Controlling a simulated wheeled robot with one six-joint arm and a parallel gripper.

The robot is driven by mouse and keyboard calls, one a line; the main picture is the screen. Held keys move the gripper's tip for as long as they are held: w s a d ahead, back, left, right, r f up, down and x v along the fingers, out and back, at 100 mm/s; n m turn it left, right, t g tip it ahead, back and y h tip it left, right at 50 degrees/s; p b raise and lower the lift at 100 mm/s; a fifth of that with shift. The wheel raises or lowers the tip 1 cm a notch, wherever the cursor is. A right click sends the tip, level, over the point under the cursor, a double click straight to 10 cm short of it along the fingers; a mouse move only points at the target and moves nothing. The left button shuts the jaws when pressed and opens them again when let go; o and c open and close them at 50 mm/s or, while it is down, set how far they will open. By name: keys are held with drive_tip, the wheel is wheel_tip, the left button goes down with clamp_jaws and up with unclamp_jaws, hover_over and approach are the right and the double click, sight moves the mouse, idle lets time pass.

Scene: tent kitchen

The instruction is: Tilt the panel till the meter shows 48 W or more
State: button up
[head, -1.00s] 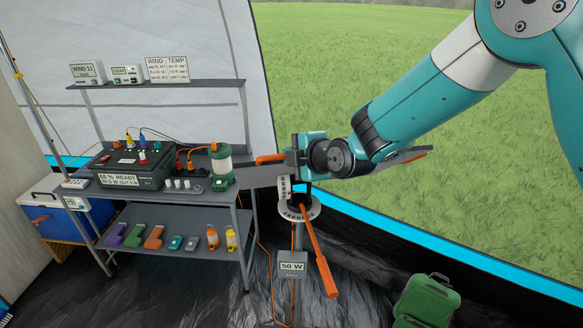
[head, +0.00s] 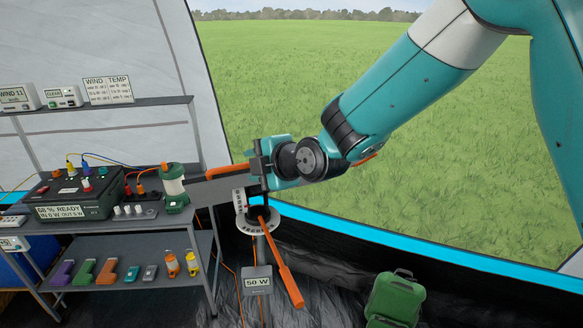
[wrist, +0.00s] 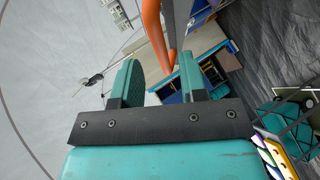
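The panel (head: 228,187) shows almost edge-on as a thin grey strip on a stand in the head view. An orange bar (head: 222,172) runs along it, and an orange lever (head: 285,268) slopes down from the stand. The meter (head: 256,281) on the post reads 50 W. My gripper (head: 262,165) is at the panel's edge, partly hiding it. In the wrist view its two fingers (wrist: 160,82) stand apart. The orange bar (wrist: 153,32) reaches into the gap between them, beside the dark panel edge (wrist: 181,25); I see no finger closed on it.
A shelf table (head: 140,262) at left carries a power box (head: 72,192), a lantern (head: 173,188) and small tools, close to the panel's left end. A green case (head: 394,299) stands on the floor at right. Open grass lies beyond the tent.

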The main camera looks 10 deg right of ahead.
drive_tip(key=b+v, duration=0.3)
drive_tip(key=v, duration=0.9)
drive_tip(key=shift+s+d+b, duration=0.25)
drive_tip(key=shift+s+b, duration=0.05)
drive_tip(key=shift+b, duration=0.1)
drive_tip(key=shift+r, duration=0.1)
drive_tip(key=s+d+f+m+g+h, duration=0.1)
drive_tip(key=s+d+f+m+g, duration=0.1)
drive_tip(key=s+m, duration=0.3)
drive_tip(key=s+d+f+m+g+h, duration=0.1)
drive_tip(key=s+m+g, duration=0.3)
drive_tip(key=s, duration=0.6)
drive_tip(key=s+d+f+m+g+h+b, duration=0.1)
drive_tip(key=s+d+f+m+g, duration=0.2)
drive_tip(key=s+m, duration=0.4)
drive_tip(key=shift+s+d+f+g+h, duration=0.25)
drive_tip(key=shift+f+g+h, duration=0.15)
drive_tip(key=shift+f+g, duration=0.2)
